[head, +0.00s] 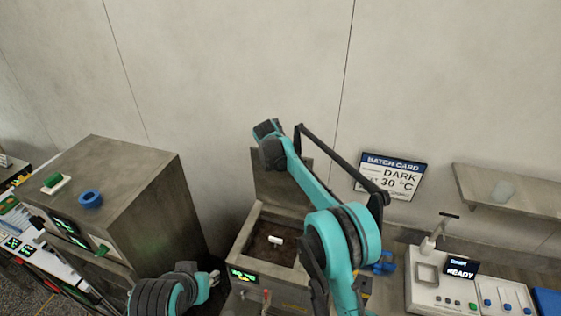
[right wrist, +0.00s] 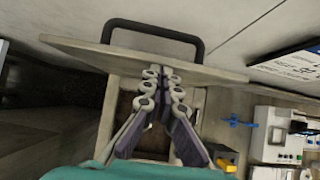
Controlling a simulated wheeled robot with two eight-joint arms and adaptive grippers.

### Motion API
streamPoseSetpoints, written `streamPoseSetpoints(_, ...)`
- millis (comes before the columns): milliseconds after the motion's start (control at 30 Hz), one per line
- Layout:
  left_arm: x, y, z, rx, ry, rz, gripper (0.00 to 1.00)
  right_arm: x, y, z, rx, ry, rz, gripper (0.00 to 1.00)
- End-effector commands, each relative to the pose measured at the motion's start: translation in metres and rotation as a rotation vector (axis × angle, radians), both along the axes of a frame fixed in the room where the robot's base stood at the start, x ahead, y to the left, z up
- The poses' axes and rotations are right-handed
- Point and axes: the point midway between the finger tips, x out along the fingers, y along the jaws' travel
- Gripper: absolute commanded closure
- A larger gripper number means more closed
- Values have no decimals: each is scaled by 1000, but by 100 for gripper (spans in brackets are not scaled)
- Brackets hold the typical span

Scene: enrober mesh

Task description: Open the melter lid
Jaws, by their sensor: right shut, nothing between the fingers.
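The melter (head: 240,238) stands at the middle of the head view, its tank open at the top with dark brown contents and a small white piece (head: 276,240) inside. The grey melter lid (head: 272,185) stands raised at the tank's back, partly hidden by my right arm. The right wrist view shows the lid (right wrist: 100,52) with its black handle (right wrist: 122,25). My right gripper (right wrist: 160,72) is shut and empty, its fingertips in front of the lid, below the handle; I cannot tell whether they touch. My left gripper (head: 212,279) is left of the melter; its jaw state is unclear.
A batch card (head: 391,176) hangs on the wall behind. A shelf (head: 510,205) and a white device with a READY display (head: 461,269) are at the right.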

Motion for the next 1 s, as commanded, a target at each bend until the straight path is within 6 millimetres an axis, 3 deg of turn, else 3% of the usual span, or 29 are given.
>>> streamPoseSetpoints(567,0,0,0,0,0,0,68,-1,0,5,0,-1,0,100)
streamPoseSetpoints(1000,0,0,0,0,0,0,68,-51,17,73,-1,-1,2,100)
